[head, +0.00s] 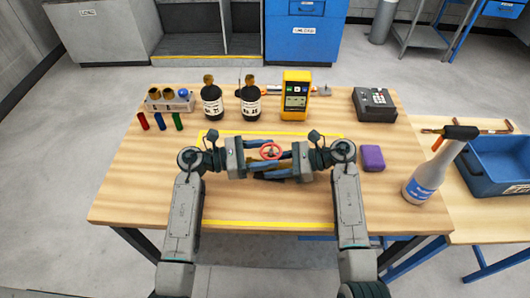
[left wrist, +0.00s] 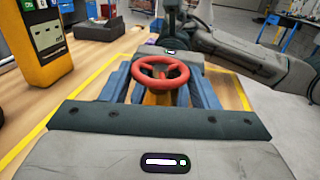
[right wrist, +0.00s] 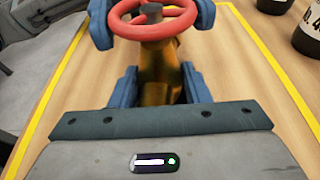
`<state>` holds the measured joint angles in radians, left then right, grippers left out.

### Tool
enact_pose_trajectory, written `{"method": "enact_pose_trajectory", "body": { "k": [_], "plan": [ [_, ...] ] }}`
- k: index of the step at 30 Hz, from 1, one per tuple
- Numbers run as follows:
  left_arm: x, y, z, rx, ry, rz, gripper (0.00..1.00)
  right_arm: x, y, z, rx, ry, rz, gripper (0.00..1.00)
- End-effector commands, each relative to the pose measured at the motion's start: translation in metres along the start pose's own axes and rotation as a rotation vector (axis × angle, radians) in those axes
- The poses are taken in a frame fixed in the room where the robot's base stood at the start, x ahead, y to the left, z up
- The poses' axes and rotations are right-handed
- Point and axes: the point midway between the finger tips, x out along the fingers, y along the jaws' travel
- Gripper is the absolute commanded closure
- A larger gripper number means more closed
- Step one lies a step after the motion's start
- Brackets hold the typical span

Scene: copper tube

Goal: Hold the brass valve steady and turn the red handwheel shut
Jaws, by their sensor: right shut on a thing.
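The brass valve (right wrist: 160,75) stands upright at the middle of the table, with the red handwheel (head: 270,151) on top. The wheel also shows in the left wrist view (left wrist: 160,72). My right gripper (right wrist: 158,85) is shut on the brass body below the wheel, one blue finger on each side. My left gripper (head: 262,166) comes from the opposite side. Its blue fingers are spread to either side of the wheel, and I see no clear grip on the rim. The fingers hide much of the valve in the head view.
A yellow meter (head: 295,96), two dark bottles (head: 212,104) and a tray of brass fittings (head: 168,104) stand behind. The table front is clear.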

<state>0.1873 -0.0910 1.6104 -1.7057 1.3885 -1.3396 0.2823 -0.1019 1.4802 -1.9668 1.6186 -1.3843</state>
Motion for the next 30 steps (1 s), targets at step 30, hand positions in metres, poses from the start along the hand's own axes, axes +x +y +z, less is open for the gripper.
{"method": "enact_pose_trajectory", "body": {
  "k": [30],
  "plan": [
    [0.0028, 0.0083, -0.0009, -0.001, 0.001, -0.491, 0.68, 0.0004, 0.0001, 0.0009, -0.001, -0.002, 0.001, 0.70]
  ]
}}
